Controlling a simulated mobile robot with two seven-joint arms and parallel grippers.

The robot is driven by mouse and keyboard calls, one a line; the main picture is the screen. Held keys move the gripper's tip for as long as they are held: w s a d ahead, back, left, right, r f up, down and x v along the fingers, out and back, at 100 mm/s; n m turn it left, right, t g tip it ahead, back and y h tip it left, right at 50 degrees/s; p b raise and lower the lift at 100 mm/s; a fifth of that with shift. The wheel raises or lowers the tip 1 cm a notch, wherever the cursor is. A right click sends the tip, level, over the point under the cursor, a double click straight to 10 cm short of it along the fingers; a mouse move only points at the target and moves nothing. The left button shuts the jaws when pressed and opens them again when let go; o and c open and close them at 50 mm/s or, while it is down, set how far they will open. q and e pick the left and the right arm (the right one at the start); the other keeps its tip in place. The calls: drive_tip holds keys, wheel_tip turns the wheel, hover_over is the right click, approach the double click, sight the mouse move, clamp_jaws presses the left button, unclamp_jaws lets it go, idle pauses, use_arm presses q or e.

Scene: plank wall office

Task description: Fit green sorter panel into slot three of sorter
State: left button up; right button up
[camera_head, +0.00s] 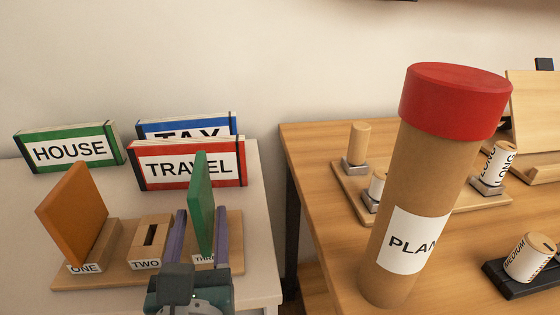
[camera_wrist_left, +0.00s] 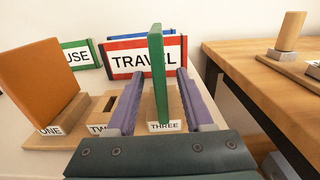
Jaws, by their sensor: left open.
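The green sorter panel (camera_head: 201,205) stands upright at the block labelled THREE, and it also shows in the left wrist view (camera_wrist_left: 157,75). Its lower end meets the block, though the slot itself is hidden. The wooden sorter (camera_head: 69,281) has blocks labelled ONE, TWO and THREE. An orange panel (camera_head: 72,215) stands tilted in block ONE. Block TWO (camera_head: 151,242) shows an empty slot. My left gripper (camera_head: 200,228) is open, with one purple finger on each side of the green panel and gaps visible in the wrist view (camera_wrist_left: 160,98). My right gripper is not in view.
Box files labelled HOUSE (camera_head: 70,148), TAX (camera_head: 186,127) and TRAVEL (camera_head: 188,164) stand behind the sorter. A gap separates this white table from the wooden desk (camera_head: 320,170) at right. A large red-capped tube (camera_head: 425,185) stands on the desk, among small labelled cylinders.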

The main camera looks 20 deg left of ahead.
use_arm(q)
drive_tip(key=v, duration=0.7)
drive_tip(key=shift+d+p, duration=0.15)
drive_tip(key=shift+p, duration=0.15)
drive_tip(key=shift+s, duration=0.15)
